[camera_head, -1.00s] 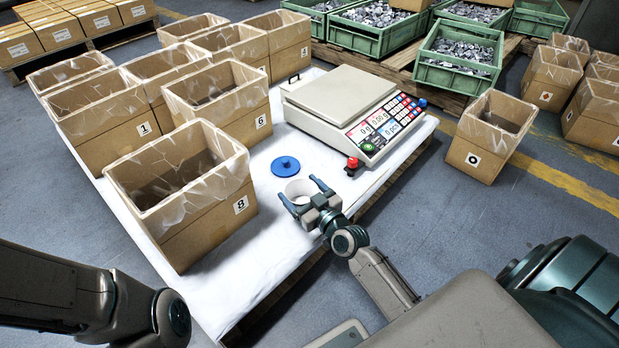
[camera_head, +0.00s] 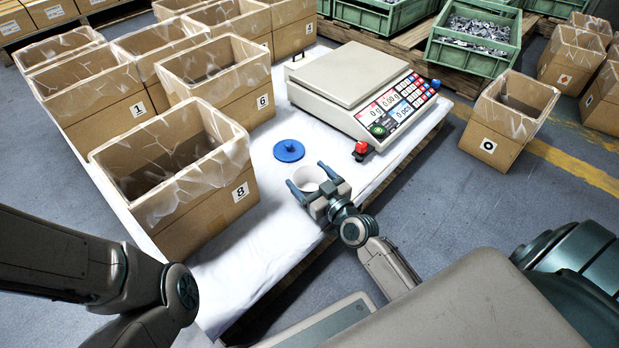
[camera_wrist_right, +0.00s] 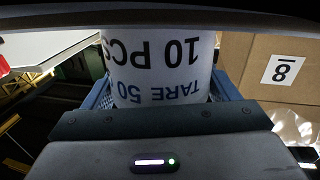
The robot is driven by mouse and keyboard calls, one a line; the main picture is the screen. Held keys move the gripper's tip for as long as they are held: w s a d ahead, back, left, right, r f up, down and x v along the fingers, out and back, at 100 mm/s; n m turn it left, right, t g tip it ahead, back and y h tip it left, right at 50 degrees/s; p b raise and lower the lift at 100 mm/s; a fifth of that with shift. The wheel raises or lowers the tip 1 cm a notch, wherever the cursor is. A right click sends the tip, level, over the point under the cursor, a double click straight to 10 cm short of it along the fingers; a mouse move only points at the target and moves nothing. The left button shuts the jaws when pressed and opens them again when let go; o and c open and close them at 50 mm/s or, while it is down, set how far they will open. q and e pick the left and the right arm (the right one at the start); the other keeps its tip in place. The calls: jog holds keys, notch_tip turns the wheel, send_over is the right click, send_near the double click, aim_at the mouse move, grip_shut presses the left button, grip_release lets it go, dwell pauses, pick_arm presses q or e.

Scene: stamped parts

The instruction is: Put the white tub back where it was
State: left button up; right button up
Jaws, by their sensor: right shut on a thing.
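The white tub (camera_head: 309,178) is on or just above the white-covered table (camera_head: 262,255), near its front right edge; I cannot tell whether it touches. My right gripper (camera_head: 310,182) is shut on the tub, with one finger on each side. In the right wrist view the tub (camera_wrist_right: 155,65) fills the middle, its printed text "10 PCS" and "TARE 50" upside down. A blue round lid with a knob (camera_head: 289,151) lies on the table just behind the tub. My left gripper is out of view; only my left arm shows.
A counting scale (camera_head: 350,75) stands behind and right of the tub. A red-topped object (camera_head: 361,148) is near the scale's front corner. Lined carton 8 (camera_head: 205,205) stands left, with several more cartons behind. Carton 0 (camera_head: 490,140) stands on the floor right.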

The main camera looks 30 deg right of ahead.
jog(key=shift+f, duration=0.25)
jog(key=o, duration=1.1)
jog(key=shift+r, duration=0.3)
jog(key=s, duration=0.4)
jog(key=s+d, duration=0.1)
jog(key=s, duration=0.7)
jog(key=shift+d, duration=0.35)
